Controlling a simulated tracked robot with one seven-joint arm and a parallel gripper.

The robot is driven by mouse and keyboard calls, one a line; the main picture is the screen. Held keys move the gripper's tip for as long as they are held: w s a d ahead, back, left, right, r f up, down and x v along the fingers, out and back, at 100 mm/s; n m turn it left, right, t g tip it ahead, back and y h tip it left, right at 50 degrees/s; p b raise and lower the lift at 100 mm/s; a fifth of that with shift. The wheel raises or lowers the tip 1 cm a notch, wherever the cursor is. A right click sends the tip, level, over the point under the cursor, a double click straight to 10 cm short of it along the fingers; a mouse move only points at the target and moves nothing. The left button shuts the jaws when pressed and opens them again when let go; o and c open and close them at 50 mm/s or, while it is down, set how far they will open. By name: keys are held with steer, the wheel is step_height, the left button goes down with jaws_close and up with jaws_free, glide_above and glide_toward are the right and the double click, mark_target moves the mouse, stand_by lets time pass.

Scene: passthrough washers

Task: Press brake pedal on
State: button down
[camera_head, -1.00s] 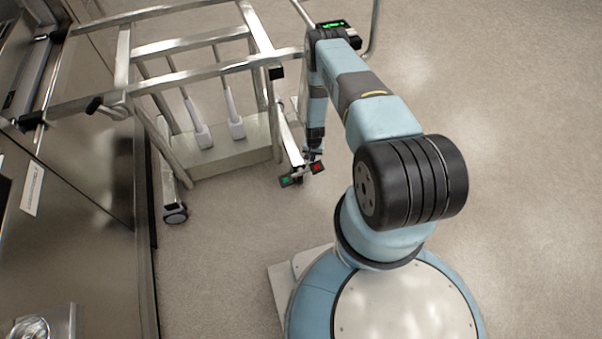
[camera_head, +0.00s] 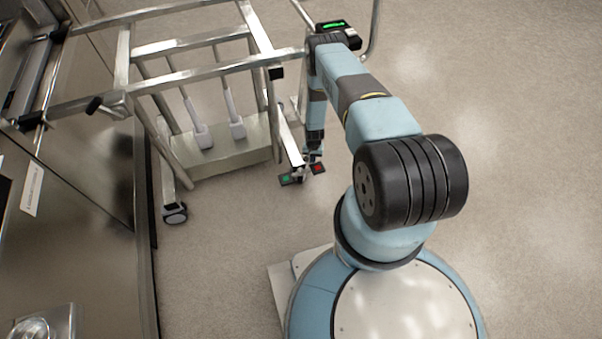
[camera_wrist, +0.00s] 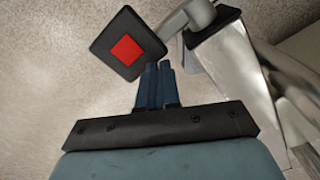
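A black pedal with a red square (camera_head: 318,169) sits low at the near right leg of a metal cart (camera_head: 190,45). It also shows large in the wrist view (camera_wrist: 127,50). A second black pedal with a green square (camera_head: 285,180) is just left of it in the head view. It is not visible in the wrist view. My gripper (camera_head: 315,157) points down beside the red pedal; its two blue fingers (camera_wrist: 158,70) are together and hold nothing. In the wrist view the fingertips lie just below and right of the red pedal's edge. I cannot tell whether they touch it.
The cart's caster (camera_head: 175,213) stands on the floor at left. Two white-ended rods (camera_head: 202,136) rise from the cart's lower shelf. A steel cabinet (camera_head: 75,200) runs along the left. The floor (camera_head: 530,150) at right is clear.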

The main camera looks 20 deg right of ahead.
steer(key=shift+f, duration=0.5)
stand_by(0.3)
step_height(320, 180, up, 7)
stand_by(1.0)
stand_by(0.5)
